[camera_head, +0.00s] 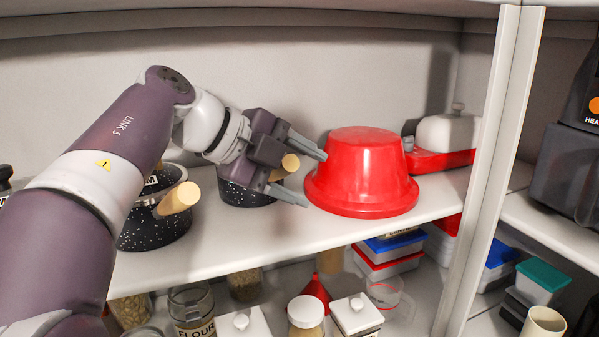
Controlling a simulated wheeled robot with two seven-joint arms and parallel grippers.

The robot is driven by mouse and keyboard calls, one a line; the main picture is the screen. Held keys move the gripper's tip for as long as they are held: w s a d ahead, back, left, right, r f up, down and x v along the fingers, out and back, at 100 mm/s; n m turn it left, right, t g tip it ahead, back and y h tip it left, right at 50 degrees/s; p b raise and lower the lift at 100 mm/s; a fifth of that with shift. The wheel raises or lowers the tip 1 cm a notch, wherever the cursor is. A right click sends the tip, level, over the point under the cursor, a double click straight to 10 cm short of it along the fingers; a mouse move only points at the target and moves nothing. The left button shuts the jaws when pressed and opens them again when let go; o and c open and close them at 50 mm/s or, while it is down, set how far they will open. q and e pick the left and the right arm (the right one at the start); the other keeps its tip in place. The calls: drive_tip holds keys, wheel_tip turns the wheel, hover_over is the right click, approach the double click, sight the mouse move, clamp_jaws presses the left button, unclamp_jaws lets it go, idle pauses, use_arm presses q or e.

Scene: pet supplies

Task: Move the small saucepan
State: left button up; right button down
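The small saucepan (240,196) is black with white speckles and stands on the upper shelf. Its light wooden handle (290,163) points to the right. My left gripper (314,178) is open, its two fingers spread and pointing right toward a red upturned bowl. The gripper body covers part of the saucepan and its handle. The handle's end shows between the fingers in the picture, but I cannot tell whether they touch it. A larger speckled pot (155,232) with a wooden handle stands to the left, partly behind my arm. My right gripper is not in view.
The red bowl (363,170) stands close to the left fingertips. A shelf upright (490,165) bounds the right side. The shelf front (230,245) is bare. Jars and containers fill the shelf below.

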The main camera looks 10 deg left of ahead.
use_arm(q)
drive_tip(key=v, duration=1.2)
drive_tip(key=shift+a+r+b, duration=0.2)
drive_tip(key=shift+r+b, duration=0.05)
drive_tip(key=shift+b, duration=0.2)
drive_tip(key=shift+s, duration=0.1)
